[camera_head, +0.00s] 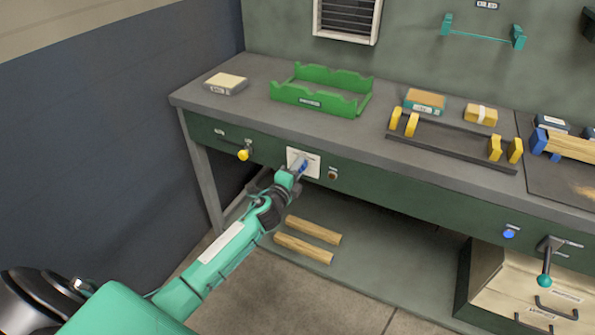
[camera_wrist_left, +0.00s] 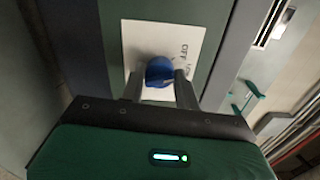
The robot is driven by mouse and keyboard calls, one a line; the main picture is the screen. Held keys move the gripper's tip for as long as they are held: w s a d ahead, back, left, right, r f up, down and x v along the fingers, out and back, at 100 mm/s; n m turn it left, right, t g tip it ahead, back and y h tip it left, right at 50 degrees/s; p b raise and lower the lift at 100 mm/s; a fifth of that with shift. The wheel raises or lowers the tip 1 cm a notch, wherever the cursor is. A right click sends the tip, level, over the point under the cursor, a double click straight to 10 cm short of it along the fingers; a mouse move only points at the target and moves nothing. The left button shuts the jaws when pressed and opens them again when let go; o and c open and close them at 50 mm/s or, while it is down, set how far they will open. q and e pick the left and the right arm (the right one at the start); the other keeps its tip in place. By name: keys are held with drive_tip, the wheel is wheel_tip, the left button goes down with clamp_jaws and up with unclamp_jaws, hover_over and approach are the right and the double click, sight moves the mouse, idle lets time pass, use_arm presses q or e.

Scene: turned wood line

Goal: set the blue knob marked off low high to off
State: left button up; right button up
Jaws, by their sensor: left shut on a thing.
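The blue knob (camera_wrist_left: 159,71) sits on a white plate (camera_wrist_left: 137,38) on the green front of the workbench. In the left wrist view the plate carries the word OFF and part of another word; the rest is hidden. The knob's pointer direction is not clear. My left gripper (camera_wrist_left: 161,88) is shut on the knob, its two fingers on either side of it. In the head view the left gripper (camera_head: 297,171) reaches the white plate (camera_head: 313,160) from below, and the knob (camera_head: 303,164) shows only in part. My right gripper is not in view.
A yellow-knobbed control (camera_head: 244,154) is left of the plate, a dark red button (camera_head: 333,175) right of it. Farther right are a blue button (camera_head: 508,234) and a lever (camera_head: 546,262). A green rack (camera_head: 320,102) stands on the bench; two wood pieces (camera_head: 304,248) lie below.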

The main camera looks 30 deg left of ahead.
use_arm(q)
drive_tip(key=n, duration=0.5)
drive_tip(key=shift+p, duration=0.35)
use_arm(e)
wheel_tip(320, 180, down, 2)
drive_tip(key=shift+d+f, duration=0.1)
use_arm(q)
drive_tip(key=o, duration=0.9)
drive_tip(key=shift+o, duration=0.4)
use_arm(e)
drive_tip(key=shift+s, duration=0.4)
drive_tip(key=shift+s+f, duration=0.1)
